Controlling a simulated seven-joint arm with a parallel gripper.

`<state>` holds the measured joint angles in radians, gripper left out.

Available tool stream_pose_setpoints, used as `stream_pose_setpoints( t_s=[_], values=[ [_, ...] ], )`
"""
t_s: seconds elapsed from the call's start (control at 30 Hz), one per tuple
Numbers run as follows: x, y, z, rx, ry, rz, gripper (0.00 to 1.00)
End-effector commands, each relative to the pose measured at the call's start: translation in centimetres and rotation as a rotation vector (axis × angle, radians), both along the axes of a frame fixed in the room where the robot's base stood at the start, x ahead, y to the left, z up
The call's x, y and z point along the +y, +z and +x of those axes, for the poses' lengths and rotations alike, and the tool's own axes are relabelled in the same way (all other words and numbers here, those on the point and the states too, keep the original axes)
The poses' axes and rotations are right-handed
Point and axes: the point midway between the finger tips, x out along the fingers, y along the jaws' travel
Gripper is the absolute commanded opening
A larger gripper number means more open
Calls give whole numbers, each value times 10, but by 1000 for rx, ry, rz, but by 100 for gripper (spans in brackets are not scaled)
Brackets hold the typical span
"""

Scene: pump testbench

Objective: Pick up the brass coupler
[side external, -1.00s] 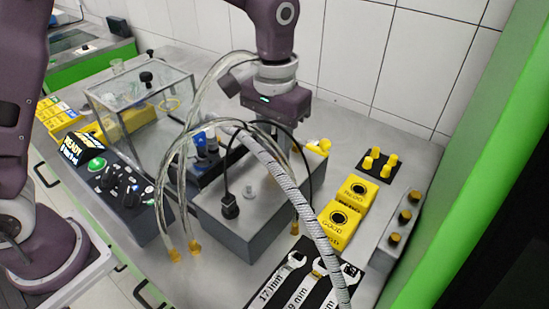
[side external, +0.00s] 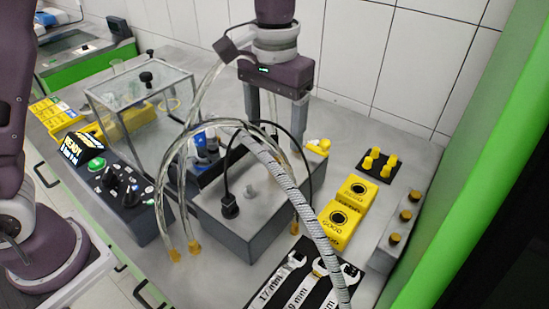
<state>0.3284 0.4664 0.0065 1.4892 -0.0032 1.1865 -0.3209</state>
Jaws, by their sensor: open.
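My gripper (side external: 273,122) points down over the back of the grey pump box (side external: 222,208), its two fingers apart with nothing seen between them. I cannot tell for certain which part is the brass coupler. Brass-coloured fittings sit at the hose ends: two lie at the front left, a left one (side external: 174,254) and a right one (side external: 194,247), and a third fitting (side external: 295,228) is at the box's right side. Several brass-topped pieces (side external: 405,216) stand in a row on a grey block at the right. My gripper is apart from all of these. Hoses partly hide the area below it.
Clear hoses (side external: 163,185), a black cable and a braided hose (side external: 290,200) arch over the box. A transparent case (side external: 140,95) and control panel (side external: 120,190) stand left. Yellow boxes (side external: 338,226), yellow pegs (side external: 375,163) and a wrench mat (side external: 305,285) are right.

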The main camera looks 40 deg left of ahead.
Motion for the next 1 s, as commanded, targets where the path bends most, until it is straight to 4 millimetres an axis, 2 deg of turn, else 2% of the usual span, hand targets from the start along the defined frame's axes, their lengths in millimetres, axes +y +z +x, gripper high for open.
stream_pose_setpoints(
  t_s=[0.13,0.37,0.5,0.8,0.87,0.97,1.0],
  values=[
    [0,10,0,-2,0,-1,73],
    [0,12,0,-1,0,0,73],
    [0,11,0,-1,0,0,47],
    [0,11,0,0,-20,0,47],
    [-1,10,0,0,-110,0,47],
    [-4,8,2,0,-459,1,47],
    [-5,6,2,0,-643,1,47]
  ],
)
